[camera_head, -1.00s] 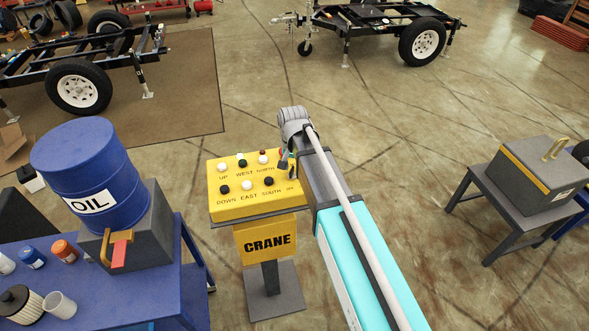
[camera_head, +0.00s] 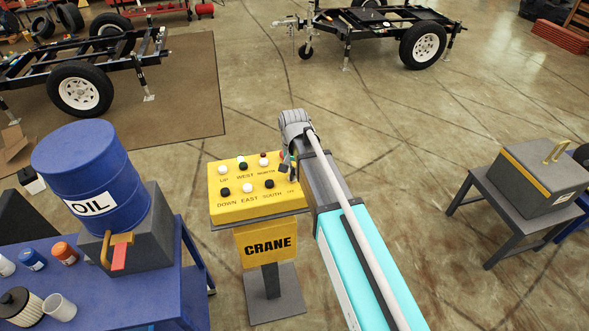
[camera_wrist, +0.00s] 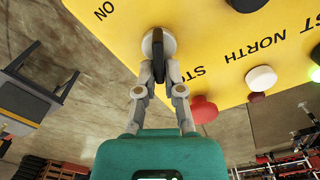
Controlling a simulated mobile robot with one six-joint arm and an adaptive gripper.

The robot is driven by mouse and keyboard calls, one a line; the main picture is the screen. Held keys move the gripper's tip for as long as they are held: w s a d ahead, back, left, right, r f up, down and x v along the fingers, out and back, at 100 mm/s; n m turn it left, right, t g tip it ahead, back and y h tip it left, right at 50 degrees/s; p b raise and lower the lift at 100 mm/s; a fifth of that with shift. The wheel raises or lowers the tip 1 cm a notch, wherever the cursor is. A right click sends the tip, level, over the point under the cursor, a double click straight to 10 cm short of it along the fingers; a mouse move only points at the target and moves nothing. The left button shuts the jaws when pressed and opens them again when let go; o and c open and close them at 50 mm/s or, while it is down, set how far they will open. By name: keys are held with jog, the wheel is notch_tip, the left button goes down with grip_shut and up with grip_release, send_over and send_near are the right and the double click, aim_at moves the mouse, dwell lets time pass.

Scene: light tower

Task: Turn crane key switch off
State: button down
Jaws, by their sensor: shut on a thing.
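The crane key switch (camera_wrist: 166,43) sits at the corner of the yellow control panel (camera_wrist: 110,32), with a round grey base and a dark upright key. My gripper (camera_wrist: 158,68) is shut on the key, one finger on each side. The letters ON show on the panel left of the switch; no OFF label is visible. In the head view the panel (camera_head: 219,207) tops the crane stand, and my gripper (camera_head: 291,170) is at its right edge. My arm hides the switch there.
A red stop button (camera_wrist: 204,109) is close to my right finger, with a white button (camera_wrist: 261,78) beyond it. A blue oil barrel (camera_head: 88,170) stands left of the crane stand. A grey box on a table (camera_head: 535,180) stands at the right. Open floor lies between.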

jog(key=n, duration=0.6)
jog(key=shift+a, duration=0.4)
jog(key=n, duration=0.6)
jog(key=shift+s+a, duration=0.2)
jog(key=shift+a, duration=0.05)
jog(key=c, duration=0.8)
grip_release()
jog(key=shift+o, duration=0.2)
